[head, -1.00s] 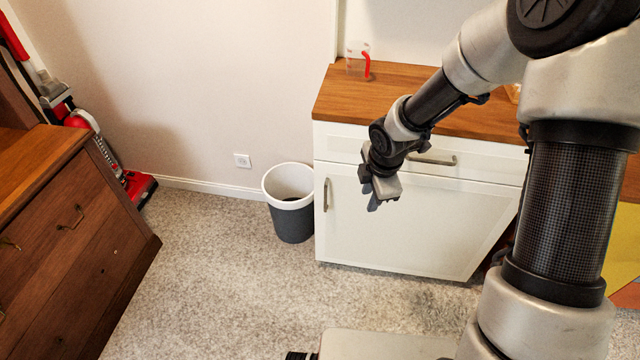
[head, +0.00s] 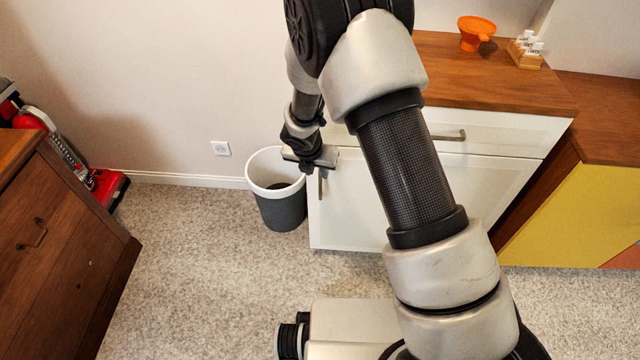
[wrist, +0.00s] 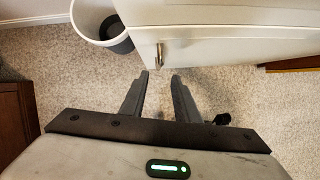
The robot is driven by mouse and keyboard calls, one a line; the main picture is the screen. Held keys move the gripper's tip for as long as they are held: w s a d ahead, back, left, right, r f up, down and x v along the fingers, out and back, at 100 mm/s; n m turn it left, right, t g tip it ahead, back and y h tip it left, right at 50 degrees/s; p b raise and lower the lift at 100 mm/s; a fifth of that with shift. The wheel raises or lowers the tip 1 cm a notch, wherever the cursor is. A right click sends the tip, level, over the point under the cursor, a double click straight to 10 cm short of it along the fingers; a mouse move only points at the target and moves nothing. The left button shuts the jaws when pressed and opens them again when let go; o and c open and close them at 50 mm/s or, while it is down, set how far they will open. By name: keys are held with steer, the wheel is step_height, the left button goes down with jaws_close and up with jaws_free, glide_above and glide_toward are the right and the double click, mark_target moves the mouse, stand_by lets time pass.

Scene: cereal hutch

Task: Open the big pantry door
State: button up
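The big pantry door (head: 355,205) is the white front of the low cabinet and looks shut. It also shows in the wrist view (wrist: 225,30). Its upright metal handle (wrist: 160,56) is near the door's left edge; in the head view the handle (head: 320,188) shows just below my gripper. My gripper (head: 322,173) is at the door's upper left. In the wrist view my gripper (wrist: 160,77) is open and empty, its two fingers pointing at the handle. The handle lies just beyond and between the fingertips, with no grasp visible. My arm hides part of the door.
A grey and white bin (head: 280,208) stands left of the cabinet, close to the door's handle side. A drawer (head: 490,135) sits above the door. A brown dresser (head: 60,240) is at the left.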

mark_target(320, 180)
steer(key=b+x, duration=0.2)
steer(key=x, duration=0.8)
steer(key=shift+w+f, duration=0.2)
steer(key=shift+f, duration=0.2)
jaws_close()
